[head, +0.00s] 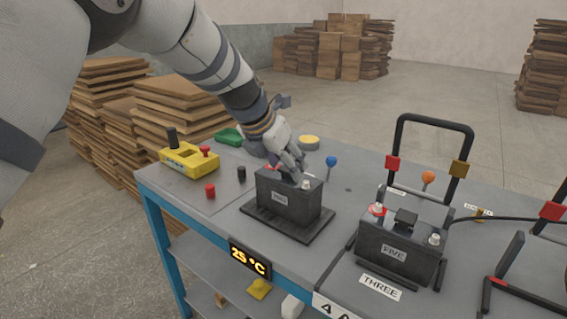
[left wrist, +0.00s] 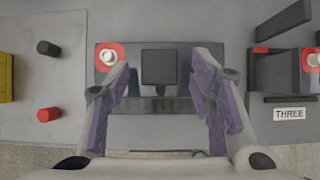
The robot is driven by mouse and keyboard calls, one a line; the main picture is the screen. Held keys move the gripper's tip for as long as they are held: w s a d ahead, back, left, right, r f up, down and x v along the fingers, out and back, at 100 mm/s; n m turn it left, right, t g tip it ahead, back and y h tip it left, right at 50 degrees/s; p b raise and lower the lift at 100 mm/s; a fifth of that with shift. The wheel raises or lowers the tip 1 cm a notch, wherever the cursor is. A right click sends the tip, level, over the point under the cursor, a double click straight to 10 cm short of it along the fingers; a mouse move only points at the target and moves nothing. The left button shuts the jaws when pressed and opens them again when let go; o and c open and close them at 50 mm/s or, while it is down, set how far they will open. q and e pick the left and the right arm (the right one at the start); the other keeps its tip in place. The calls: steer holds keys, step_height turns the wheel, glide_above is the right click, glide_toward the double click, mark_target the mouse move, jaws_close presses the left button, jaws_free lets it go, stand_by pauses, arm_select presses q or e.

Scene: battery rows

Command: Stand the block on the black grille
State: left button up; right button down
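A dark block (head: 285,200), shaped like a battery with a small label on its front, stands upright on a flat black slab (head: 305,236), which looks like the black grille. The label is too small to read surely. In the left wrist view the block's top shows a square black knob (left wrist: 159,67) and a terminal with a red ring (left wrist: 107,57). My left gripper (head: 296,178) is over the block's top. In the left wrist view its fingers (left wrist: 162,75) are spread, one on each side of the knob, with gaps between. My right gripper is not in view.
A yellow box (head: 188,158), a red peg (head: 210,191) and a black peg (head: 241,174) are to the left. Bare bench (head: 180,190) lies around the pegs.

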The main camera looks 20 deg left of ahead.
arm_select(q)
steer(key=shift+s+a+r, duration=0.1)
steer(key=shift+r, duration=0.2)
steer(key=p+v, duration=0.1)
steer(key=v, duration=1)
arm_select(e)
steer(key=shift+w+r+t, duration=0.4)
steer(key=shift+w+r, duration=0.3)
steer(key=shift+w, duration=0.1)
arm_select(q)
steer(key=shift+s, duration=0.15)
